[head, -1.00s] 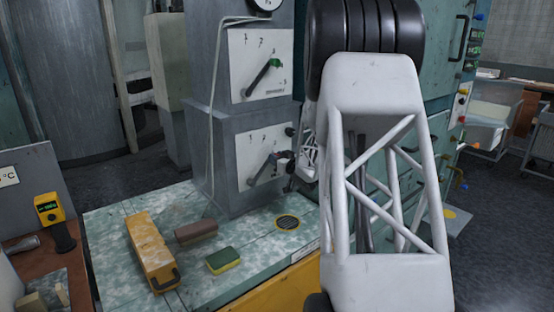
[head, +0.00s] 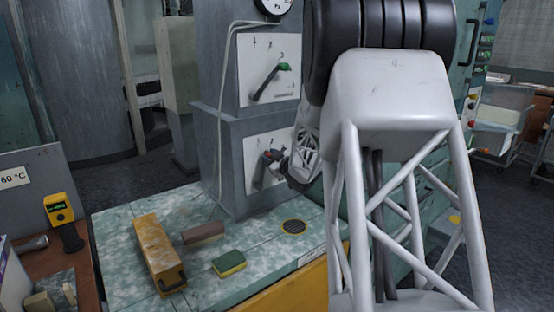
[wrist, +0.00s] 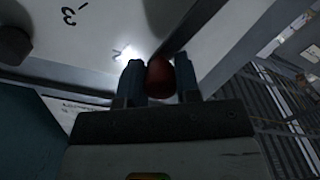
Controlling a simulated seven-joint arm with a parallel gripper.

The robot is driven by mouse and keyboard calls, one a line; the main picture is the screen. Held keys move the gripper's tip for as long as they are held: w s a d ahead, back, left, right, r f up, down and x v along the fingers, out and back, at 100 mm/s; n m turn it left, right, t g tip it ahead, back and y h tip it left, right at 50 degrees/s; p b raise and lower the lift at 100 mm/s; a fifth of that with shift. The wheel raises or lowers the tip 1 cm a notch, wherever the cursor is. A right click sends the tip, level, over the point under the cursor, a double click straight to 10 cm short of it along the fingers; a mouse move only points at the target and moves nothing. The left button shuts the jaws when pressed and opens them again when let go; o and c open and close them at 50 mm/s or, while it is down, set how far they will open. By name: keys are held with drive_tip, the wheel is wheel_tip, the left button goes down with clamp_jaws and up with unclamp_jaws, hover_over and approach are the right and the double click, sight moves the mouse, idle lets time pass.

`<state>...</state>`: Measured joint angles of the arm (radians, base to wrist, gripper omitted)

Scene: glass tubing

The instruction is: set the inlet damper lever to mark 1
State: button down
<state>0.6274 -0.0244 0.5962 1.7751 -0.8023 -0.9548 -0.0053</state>
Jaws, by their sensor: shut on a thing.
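The lower white dial plate (head: 252,152) is on the grey duct column, with a dark lever (head: 259,178) on it. My gripper (head: 271,158) is at the lever's upper end, hiding its tip and some marks. In the wrist view, a dark red knob (wrist: 160,77) sits between the two fingers of my gripper (wrist: 159,82), which is shut on it. A mark "3" (wrist: 69,15) shows at the upper left there, and a partly washed-out mark lies near a bright glare by the left finger. I cannot read which mark the lever points at.
A second plate above has a green-knobbed lever (head: 283,67). The bench (head: 120,240) below holds a yellow box (head: 160,255), a brown block (head: 203,234), a sponge (head: 229,263) and a round grate (head: 293,227). A dark round part (wrist: 14,45) is at the wrist view's upper left.

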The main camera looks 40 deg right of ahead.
drive_tip(key=shift+a+r+n, duration=0.1)
drive_tip(key=shift+a+n, duration=0.9)
drive_tip(key=shift+a, duration=0.1)
drive_tip(key=c, duration=0.8)
unclamp_jaws()
drive_tip(key=shift+s, duration=0.1)
drive_tip(key=shift+s, duration=3.8)
drive_tip(key=shift+a+r, duration=0.1)
